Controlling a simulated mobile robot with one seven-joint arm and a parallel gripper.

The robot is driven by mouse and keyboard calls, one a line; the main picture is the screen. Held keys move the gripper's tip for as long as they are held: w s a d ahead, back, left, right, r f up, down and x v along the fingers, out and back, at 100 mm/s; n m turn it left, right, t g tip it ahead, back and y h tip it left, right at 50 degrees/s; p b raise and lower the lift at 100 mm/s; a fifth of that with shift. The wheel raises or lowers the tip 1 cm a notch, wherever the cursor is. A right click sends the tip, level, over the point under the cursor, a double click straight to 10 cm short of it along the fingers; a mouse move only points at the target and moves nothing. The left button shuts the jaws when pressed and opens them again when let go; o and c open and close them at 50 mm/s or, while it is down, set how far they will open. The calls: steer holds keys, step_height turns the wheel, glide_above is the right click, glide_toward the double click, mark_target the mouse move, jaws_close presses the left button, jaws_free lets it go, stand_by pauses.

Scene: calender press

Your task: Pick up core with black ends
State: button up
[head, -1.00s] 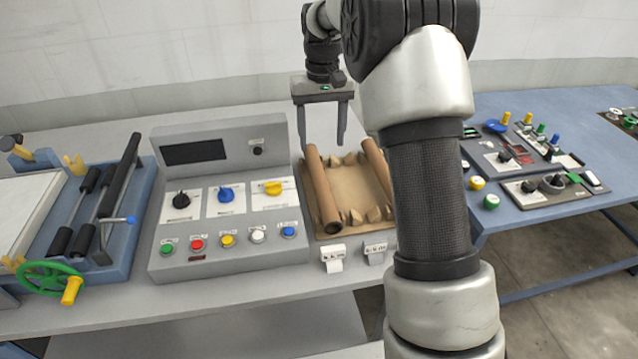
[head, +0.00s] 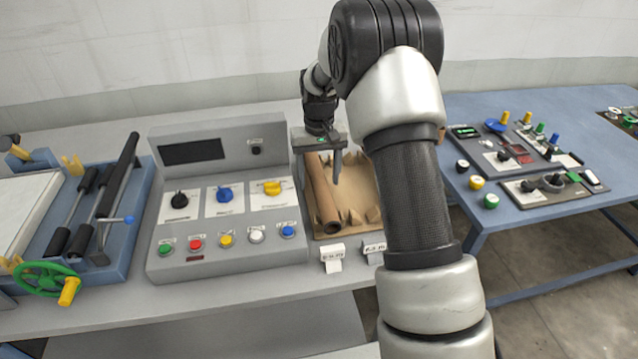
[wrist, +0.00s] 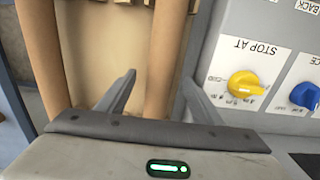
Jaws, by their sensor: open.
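A brown cardboard core (head: 322,198) lies in a tan tray (head: 356,190) on the grey table, right of the control console. A second brown core (wrist: 45,50) shows at the left of the wrist view; my arm hides it in the head view. No black ends can be made out on either core. My gripper (head: 318,180) is open above the left core in the head view. In the wrist view its two fingers (wrist: 160,80) stand on either side of the core nearer the console (wrist: 165,50). I cannot tell whether they touch it.
The grey console (head: 222,200) with knobs and buttons stands close beside the tray. Two small white labels (head: 332,256) stand in front of it. A blue press with a green handwheel (head: 50,279) is at the left, and a blue table (head: 560,120) at the right.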

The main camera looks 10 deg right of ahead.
steer(key=c, duration=1.2)
steer(key=shift+r, duration=0.1)
